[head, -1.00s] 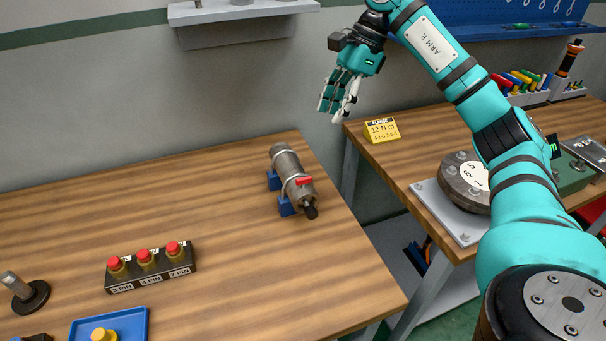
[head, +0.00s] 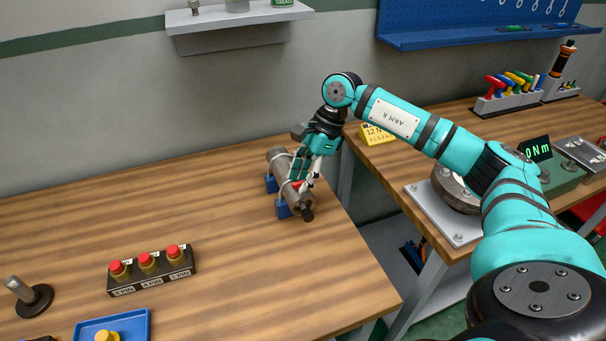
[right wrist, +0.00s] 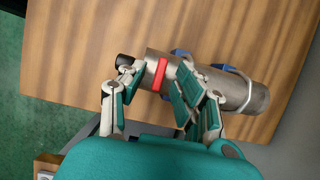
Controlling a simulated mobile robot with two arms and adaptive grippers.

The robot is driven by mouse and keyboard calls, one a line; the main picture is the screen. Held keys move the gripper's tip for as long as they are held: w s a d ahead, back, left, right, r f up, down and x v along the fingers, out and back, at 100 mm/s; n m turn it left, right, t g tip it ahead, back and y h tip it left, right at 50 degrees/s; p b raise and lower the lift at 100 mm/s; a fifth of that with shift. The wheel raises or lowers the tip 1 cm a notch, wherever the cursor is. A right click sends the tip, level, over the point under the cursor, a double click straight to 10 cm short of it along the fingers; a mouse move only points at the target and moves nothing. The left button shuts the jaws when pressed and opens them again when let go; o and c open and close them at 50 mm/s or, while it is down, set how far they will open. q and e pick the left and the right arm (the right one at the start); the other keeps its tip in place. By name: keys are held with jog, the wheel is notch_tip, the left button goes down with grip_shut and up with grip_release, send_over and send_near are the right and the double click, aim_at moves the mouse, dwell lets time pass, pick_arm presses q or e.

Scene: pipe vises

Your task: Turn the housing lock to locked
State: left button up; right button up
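The metal cylindrical housing (head: 280,162) lies on blue supports (head: 282,208) near the right edge of the left wooden table. A black tip (head: 307,214) sticks out of its near end. Its red lock lever (head: 297,185) is partly hidden by my fingers in the head view. In the right wrist view the red lever (right wrist: 160,75) lies across the housing (right wrist: 243,92), between my spread fingers. My right gripper (head: 302,183) is open over the lever; I cannot tell whether a finger touches it. My left gripper is not in view.
A black block with several red-topped pieces (head: 150,270), a blue tray (head: 147,325) and a metal post (head: 30,294) stand at the left front. A yellow sign (head: 374,135) is on the right bench, behind my arm. The table's middle is clear.

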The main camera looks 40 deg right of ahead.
jog(key=shift+c, duration=0.3)
grip_shut()
jog(key=shift+s+f+m+t+b, duration=0.15)
jog(key=shift+m+t+b, duration=0.35)
jog(key=shift+m+b, duration=0.55)
jog(key=m+t+h+b, duration=0.1)
jog(key=m+b, duration=0.1)
jog(key=m, duration=0.2)
jog(key=shift+a+m, duration=0.15)
jog(key=shift+m, duration=0.2)
jog(key=m+h+b, duration=0.1)
jog(key=m, duration=0.1)
jog(key=m+t+h+b, duration=0.1)
jog(key=m, duration=0.2)
jog(key=shift+s+a+m, duration=0.1)
jog(key=shift+a+m, duration=0.1)
jog(key=shift+m, duration=0.1)
jog(key=m+h+b, duration=0.1)
jog(key=m, duration=0.1)
jog(key=m+h+b, duration=0.1)
jog(key=m, duration=0.2)
jog(key=shift+a+r, duration=0.1)
jog(key=shift+r, duration=0.1)
jog(key=shift+m, duration=0.4)
